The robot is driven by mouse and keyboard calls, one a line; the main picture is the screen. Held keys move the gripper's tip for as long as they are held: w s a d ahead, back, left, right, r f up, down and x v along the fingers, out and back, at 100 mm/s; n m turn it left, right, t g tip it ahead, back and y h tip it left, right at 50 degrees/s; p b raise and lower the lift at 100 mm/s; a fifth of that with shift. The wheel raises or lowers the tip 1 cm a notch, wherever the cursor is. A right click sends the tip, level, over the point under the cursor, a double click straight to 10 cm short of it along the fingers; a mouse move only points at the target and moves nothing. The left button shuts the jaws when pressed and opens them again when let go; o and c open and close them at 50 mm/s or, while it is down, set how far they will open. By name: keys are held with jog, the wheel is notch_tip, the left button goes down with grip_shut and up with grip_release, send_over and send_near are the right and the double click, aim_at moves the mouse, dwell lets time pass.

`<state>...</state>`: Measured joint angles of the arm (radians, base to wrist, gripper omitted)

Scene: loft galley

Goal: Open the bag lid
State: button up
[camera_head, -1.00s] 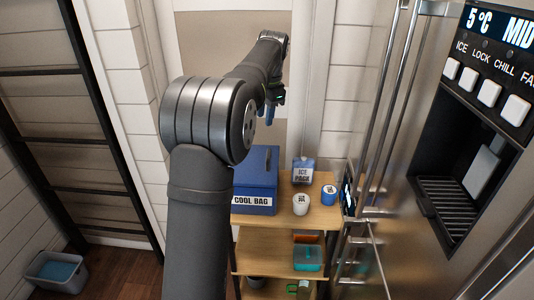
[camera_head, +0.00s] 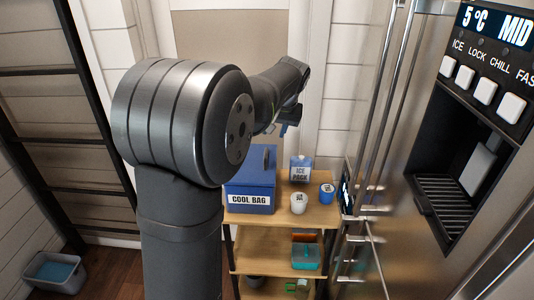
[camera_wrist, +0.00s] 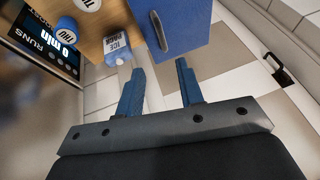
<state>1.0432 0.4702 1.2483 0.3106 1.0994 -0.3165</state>
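The blue cool bag (camera_head: 249,199) stands on the left of the wooden shelf's top, its label facing the head camera. Its blue lid (camera_head: 245,177) is partly hidden behind my arm; it looks down, but I cannot tell for certain. In the wrist view a blue panel of the bag (camera_wrist: 182,28) shows beyond the fingertips, with a pale bar-like handle (camera_wrist: 158,31) along its left side. My gripper (camera_wrist: 160,76) is open and empty, apart from the bag. In the head view my gripper (camera_head: 284,130) hangs above and behind the bag's right side.
An ice pack (camera_head: 301,168), a white tub (camera_head: 299,203) and a blue tub (camera_head: 327,193) stand right of the bag. The steel fridge (camera_head: 385,140) borders the shelf (camera_head: 290,215) on the right. A teal container (camera_head: 306,257) sits on the lower shelf. A wall is close behind.

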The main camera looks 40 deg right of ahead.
aim_at(266, 156)
jog(key=x, duration=1.3)
jog(key=shift+w+f, duration=0.2)
jog(key=shift+f, duration=0.1)
jog(key=shift+c, duration=0.2)
grip_shut()
